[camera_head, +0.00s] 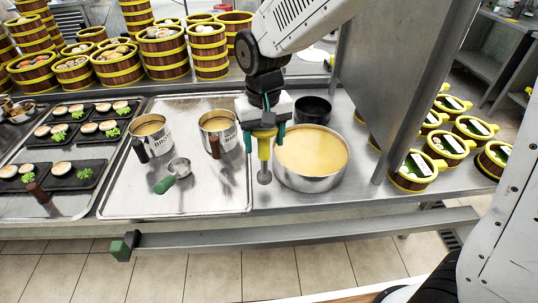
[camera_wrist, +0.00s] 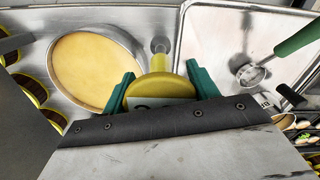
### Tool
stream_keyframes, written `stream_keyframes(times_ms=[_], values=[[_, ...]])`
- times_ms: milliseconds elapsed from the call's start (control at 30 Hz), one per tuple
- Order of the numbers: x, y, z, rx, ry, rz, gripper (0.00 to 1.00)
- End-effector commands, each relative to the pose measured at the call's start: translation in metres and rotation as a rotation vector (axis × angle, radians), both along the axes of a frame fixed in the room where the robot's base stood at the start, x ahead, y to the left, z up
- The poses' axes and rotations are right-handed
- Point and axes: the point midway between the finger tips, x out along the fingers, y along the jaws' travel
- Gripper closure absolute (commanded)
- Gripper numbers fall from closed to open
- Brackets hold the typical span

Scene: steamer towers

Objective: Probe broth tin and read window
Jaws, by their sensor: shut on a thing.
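My gripper (camera_head: 265,137) is shut on a yellow probe (camera_head: 264,153), whose grey tip points down in the head view. In the wrist view, the probe's round yellow head (camera_wrist: 160,86) sits between my green fingers (camera_wrist: 161,92); a pale window low on it is mostly hidden and unreadable. Two tins with handles, a left tin (camera_head: 150,127) and a right tin (camera_head: 217,122), stand on the tray. Their side lettering is only partly legible, the left beginning "BRO". The probe is right of both tins, in front of the wide pan's (camera_head: 310,184) left edge, apart from the tins.
The wide pan holds yellow liquid. A small green-handled ladle (camera_head: 178,169) lies on the metal tray (camera_head: 210,198). A black bowl (camera_head: 313,108) stands behind the pan. A steel partition (camera_head: 385,75) rises at right. Steamer towers (camera_head: 160,50) line the back.

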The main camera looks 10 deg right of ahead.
Motion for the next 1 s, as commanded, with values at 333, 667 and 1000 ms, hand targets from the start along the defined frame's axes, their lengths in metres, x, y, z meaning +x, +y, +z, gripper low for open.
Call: stream_keyframes(times_ms=[333, 667, 1000], values=[[-0.023, -0.010, -0.014, -0.002, 0.004, 0.000, 0.77], [-0.022, -0.009, -0.033, 0.000, 0.000, 0.000, 0.77], [-0.022, -0.009, -0.037, 0.000, 0.001, 0.000, 0.19]])
